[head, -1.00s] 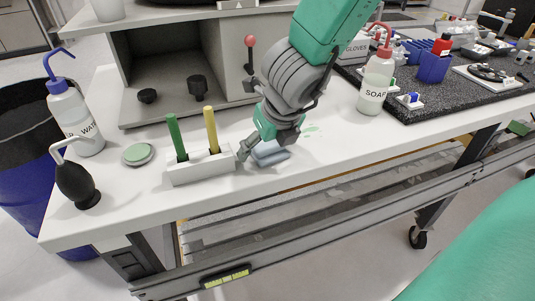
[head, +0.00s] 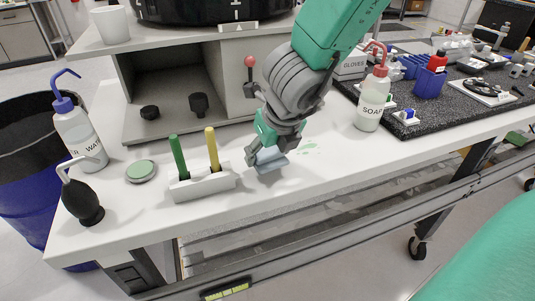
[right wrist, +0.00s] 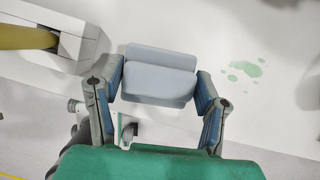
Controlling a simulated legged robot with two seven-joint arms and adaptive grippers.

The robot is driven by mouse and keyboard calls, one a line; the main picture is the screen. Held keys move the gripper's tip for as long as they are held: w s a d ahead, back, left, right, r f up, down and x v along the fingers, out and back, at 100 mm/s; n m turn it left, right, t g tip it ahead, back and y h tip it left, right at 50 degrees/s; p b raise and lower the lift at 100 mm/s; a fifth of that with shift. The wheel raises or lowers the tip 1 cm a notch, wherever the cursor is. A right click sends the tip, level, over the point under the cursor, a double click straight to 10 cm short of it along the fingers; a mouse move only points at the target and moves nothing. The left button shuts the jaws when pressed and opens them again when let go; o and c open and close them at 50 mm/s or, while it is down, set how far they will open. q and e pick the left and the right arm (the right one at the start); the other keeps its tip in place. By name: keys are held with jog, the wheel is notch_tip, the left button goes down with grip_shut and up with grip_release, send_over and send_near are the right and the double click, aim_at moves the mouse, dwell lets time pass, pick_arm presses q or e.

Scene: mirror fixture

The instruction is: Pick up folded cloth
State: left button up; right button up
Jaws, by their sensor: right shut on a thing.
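The folded cloth (head: 270,160) is light blue-grey and is held between the fingers of my right gripper (head: 262,160), just over the white bench top. In the right wrist view the folded cloth (right wrist: 160,78) lies between both fingertips of my right gripper (right wrist: 160,88), its folded layers showing. Whether its lower edge touches the bench I cannot tell. My left gripper is not in view.
A white holder (head: 203,186) with a green and a yellow stick stands just left of the cloth. Green spots (head: 308,148) lie to its right. A soap bottle (head: 371,100), a water bottle (head: 78,130), a black blower (head: 82,203) and a green disc (head: 141,171) stand on the bench.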

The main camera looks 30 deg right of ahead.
notch_tip(320, 180, up, 12)
jog(key=p, duration=0.7)
notch_tip(320, 180, up, 12)
jog(key=f+p, duration=0.1)
jog(key=p, duration=0.2)
send_over(267, 150)
jog(key=shift+s+d+r, duration=0.1)
jog(key=shift+s+r, duration=0.05)
jog(key=shift+r, duration=0.85)
jog(key=shift+c, duration=0.3)
